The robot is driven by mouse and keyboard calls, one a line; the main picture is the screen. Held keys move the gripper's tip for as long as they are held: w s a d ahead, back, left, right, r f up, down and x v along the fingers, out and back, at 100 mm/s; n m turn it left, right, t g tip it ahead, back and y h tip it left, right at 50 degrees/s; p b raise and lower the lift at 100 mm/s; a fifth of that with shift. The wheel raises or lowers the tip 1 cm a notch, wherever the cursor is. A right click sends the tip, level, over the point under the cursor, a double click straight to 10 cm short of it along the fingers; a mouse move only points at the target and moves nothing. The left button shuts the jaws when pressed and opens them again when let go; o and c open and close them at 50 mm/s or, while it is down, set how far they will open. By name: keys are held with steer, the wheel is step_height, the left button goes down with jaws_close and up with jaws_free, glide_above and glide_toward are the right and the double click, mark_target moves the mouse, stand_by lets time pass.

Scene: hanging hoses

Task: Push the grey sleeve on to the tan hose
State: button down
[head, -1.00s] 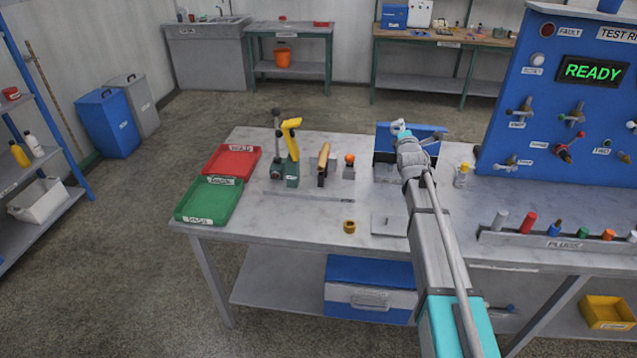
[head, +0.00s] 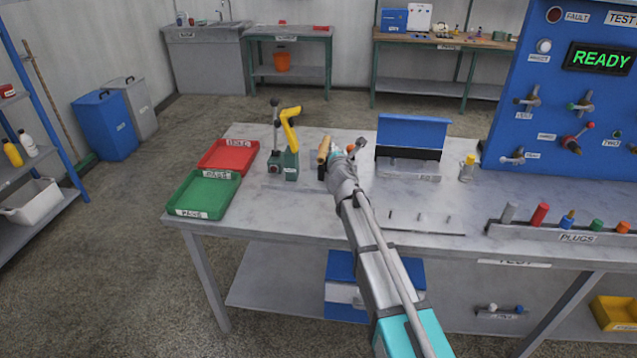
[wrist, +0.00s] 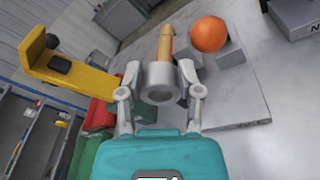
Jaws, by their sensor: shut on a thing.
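The grey sleeve (wrist: 159,84) is a short thick ring between my fingers in the wrist view. My gripper (wrist: 159,90) is shut on it, one finger on each side. The tan hose (wrist: 166,42) stands directly behind the sleeve in the wrist view, its lower part hidden by it. I cannot tell whether the sleeve touches the hose or is around its end. In the head view the tan hose (head: 324,147) shows just left of my gripper (head: 341,157), and my arm hides the sleeve there.
An orange ball (wrist: 208,34) on a grey block is close right of the hose. A yellow-handled green tool (head: 289,145) stands to the left. Red (head: 230,154) and green (head: 207,193) trays lie farther left. A blue-backed stand (head: 413,133) is at the right.

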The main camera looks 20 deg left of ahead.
steer(key=h+b, duration=0.1)
steer(key=b, duration=0.3)
glide_toward(323, 153)
steer(key=s, duration=0.2)
steer(key=shift+s+f+n, duration=0.4)
steer(key=shift+f+n, duration=0.1)
steer(key=shift+f, duration=0.05)
steer(key=shift+d+r+x, duration=0.1)
steer(key=shift+r+x, duration=0.05)
steer(key=shift+x, duration=0.8)
steer(key=shift+d+r+x, duration=0.1)
steer(key=shift+d+x, duration=0.05)
steer(key=shift+x, duration=0.85)
steer(key=shift+d+r+x, duration=0.1)
steer(key=shift+r+x, duration=0.05)
steer(key=shift+x, duration=0.8)
steer(key=shift+r+x, duration=0.2)
steer(key=shift+x, duration=1.35)
stand_by(2.1)
